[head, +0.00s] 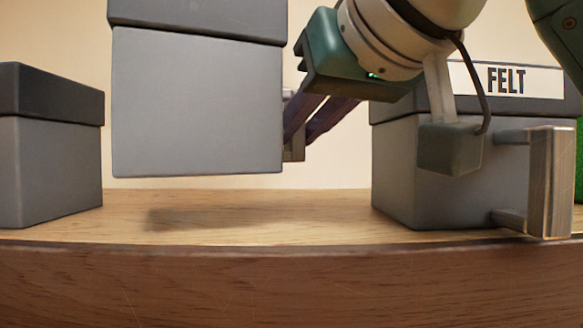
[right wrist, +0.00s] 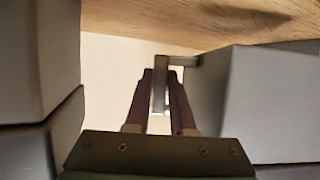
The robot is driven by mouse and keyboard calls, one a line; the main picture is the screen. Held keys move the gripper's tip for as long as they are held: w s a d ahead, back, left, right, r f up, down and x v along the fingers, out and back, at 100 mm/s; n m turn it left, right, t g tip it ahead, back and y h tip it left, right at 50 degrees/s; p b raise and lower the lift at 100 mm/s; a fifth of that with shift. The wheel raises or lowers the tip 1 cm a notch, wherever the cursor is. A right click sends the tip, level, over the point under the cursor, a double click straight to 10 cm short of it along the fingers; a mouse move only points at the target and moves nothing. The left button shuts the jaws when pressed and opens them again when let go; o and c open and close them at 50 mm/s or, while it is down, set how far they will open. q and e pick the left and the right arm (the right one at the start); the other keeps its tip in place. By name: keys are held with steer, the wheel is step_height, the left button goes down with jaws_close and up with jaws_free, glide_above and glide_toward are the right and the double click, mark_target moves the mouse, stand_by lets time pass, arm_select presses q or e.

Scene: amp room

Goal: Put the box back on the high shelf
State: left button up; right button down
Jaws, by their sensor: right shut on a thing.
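A grey box (head: 197,105) with a darker lid hangs upright above the wooden shelf (head: 250,225), its shadow on the board below. A gap shows between its bottom and the shelf. My right gripper (head: 296,130) comes in from the right and is shut on the handle on the box's right side. In the right wrist view the fingers (right wrist: 161,85) close around this metal handle, and the box (right wrist: 255,95) is at the right. The top of the box is cut off in the head view. My left gripper is not in view.
A grey box with a dark lid (head: 50,165) stands on the shelf at the left. A box labelled FELT (head: 400,170) stands at the right, with a metal handle (head: 550,180) sticking out in front. The shelf between them is clear. A green thing (head: 579,160) shows at the right edge.

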mark_target(301, 215)
steer(key=shift+f, duration=2.1)
steer(key=c, duration=1.2)
jaws_free()
steer(key=shift+f, duration=0.25)
steer(key=shift+c, duration=0.2)
steer(key=o, duration=0.5)
steer(key=shift+r, duration=0.1)
